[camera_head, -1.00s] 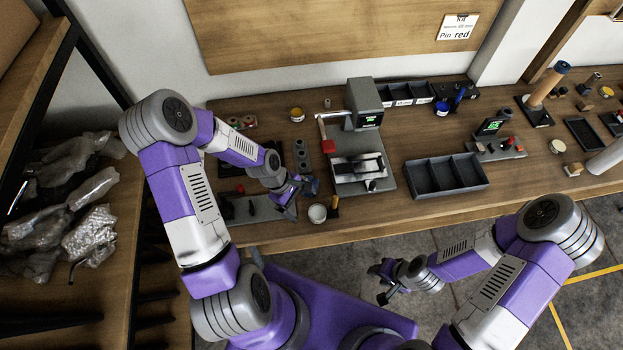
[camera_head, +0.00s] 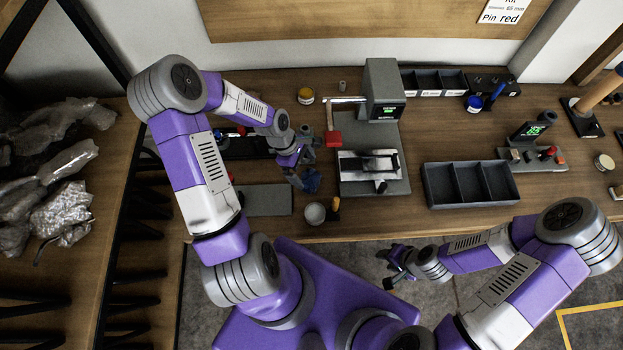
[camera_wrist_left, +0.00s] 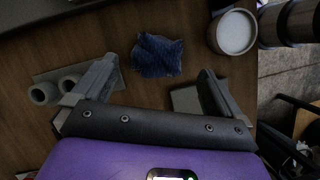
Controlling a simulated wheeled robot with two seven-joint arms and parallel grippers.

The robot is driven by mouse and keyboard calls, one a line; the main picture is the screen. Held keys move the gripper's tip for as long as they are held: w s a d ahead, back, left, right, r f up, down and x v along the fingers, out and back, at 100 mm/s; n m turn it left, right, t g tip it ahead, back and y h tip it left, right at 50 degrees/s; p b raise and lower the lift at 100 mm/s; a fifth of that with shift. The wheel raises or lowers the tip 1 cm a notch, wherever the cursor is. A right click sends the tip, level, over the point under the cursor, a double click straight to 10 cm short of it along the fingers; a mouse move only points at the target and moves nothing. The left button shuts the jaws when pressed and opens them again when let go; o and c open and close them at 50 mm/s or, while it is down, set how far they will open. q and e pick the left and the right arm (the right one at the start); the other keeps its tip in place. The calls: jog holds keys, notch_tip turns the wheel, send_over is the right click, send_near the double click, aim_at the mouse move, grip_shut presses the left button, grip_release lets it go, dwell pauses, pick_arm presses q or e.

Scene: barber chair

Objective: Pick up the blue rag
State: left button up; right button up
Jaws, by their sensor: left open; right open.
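The blue rag (camera_wrist_left: 158,55) lies crumpled on the wooden bench in the left wrist view. In the head view it shows as a small dark blue patch (camera_head: 313,181), partly hidden by my left gripper (camera_head: 306,166). In the left wrist view that gripper (camera_wrist_left: 157,70) is open, its fingers spread to either side with the rag beyond and between the tips. I see no contact with the rag. My right gripper (camera_head: 386,268) is open and empty over the floor in front of the bench.
A white-filled cup (camera_head: 315,213) stands close to the rag; it also shows in the left wrist view (camera_wrist_left: 233,32). A press-like device (camera_head: 372,165) with a red-handled lever stands to the right. A dark divided tray (camera_head: 470,184) sits farther right. Crumpled plastic lies on the left shelf.

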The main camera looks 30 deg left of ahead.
aim_at(310, 177)
pick_arm(q)
jog(key=shift+s+d+f, duration=0.1)
jog(key=shift+d+f, duration=0.1)
jog(key=shift+f, duration=0.2)
jog(key=shift+w+b+x, duration=0.2)
jog(key=shift+b+x, duration=0.15)
jog(key=shift+x, duration=2.3)
jog(key=shift+a, duration=0.15)
jog(key=shift+c, duration=0.5)
